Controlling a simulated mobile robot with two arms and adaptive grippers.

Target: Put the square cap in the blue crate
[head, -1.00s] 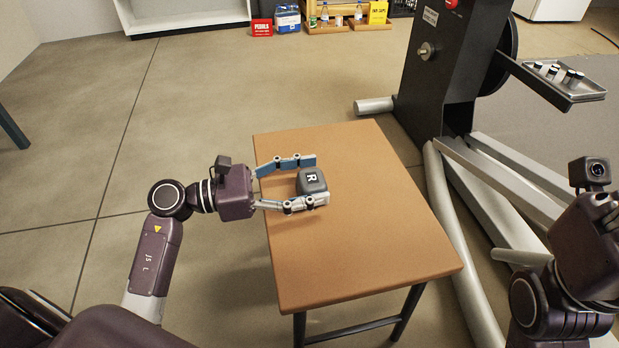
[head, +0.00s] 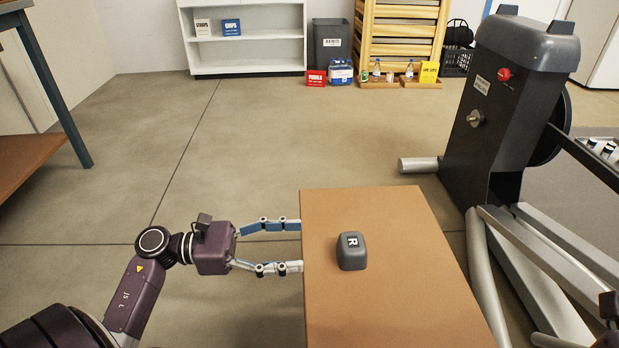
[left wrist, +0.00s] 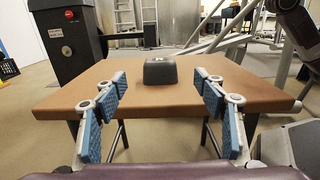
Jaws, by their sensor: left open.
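The square cap (head: 351,251) is a dark grey rounded block with a white R label. It rests on the brown table top, apart from any gripper. My left gripper (head: 301,246) is open and empty at the table's left edge, its blue-padded fingers pointing toward the cap. In the left wrist view the cap (left wrist: 160,71) stands on the table beyond and between the open fingers (left wrist: 163,80). A small blue container (head: 341,72) stands on the floor at the back, possibly the blue crate. Only a bit of my right arm shows at the lower right; its gripper fingers are not visible.
The table (head: 400,310) is otherwise bare. A black exercise machine (head: 500,110) with grey tubes stands to its right. A red sign (head: 316,78), wooden trays with bottles (head: 380,82) and a white shelf (head: 245,45) are at the back. The floor between is clear.

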